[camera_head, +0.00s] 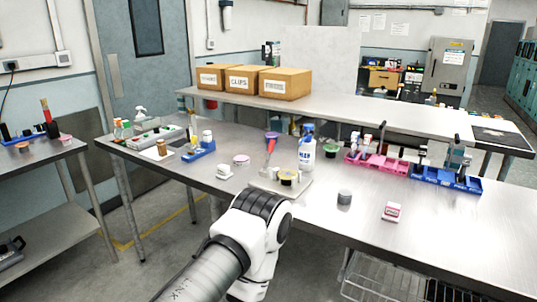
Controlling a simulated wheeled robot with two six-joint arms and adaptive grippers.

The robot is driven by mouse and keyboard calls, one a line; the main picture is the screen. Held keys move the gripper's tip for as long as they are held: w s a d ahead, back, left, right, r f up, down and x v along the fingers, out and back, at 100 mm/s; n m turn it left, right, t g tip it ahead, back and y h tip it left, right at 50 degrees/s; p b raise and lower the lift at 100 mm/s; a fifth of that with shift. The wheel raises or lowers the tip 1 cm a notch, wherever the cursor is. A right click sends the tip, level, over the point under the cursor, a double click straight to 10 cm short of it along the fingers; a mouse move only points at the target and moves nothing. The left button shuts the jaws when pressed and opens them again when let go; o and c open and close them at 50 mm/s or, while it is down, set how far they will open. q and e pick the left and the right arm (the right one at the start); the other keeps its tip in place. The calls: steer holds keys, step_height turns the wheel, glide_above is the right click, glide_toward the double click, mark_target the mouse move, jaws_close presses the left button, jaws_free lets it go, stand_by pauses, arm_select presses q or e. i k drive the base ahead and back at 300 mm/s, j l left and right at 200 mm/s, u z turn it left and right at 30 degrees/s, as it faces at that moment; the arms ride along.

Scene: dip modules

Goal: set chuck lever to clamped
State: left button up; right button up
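A light-coloured base plate (301,194) lies on the steel table near its front edge. My other gripper is out of view.
A white and blue spray bottle (306,152) stands right behind the plate. A grey cylinder (344,197) and a red-white box (392,212) lie to the right. Pink (377,164) and blue (440,180) racks stand farther back. The front right tabletop is mostly clear.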

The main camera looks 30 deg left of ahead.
mark_target(272, 143)
steer(key=i+j+z, duration=0.1)
steer(key=j, duration=0.4)
steer(key=i+j, duration=0.15)
steer(key=j, duration=0.3)
steer(key=i+j+z, duration=0.15)
steer(key=j, duration=0.35)
steer(key=j+z, duration=0.1)
steer(key=j, duration=0.4)
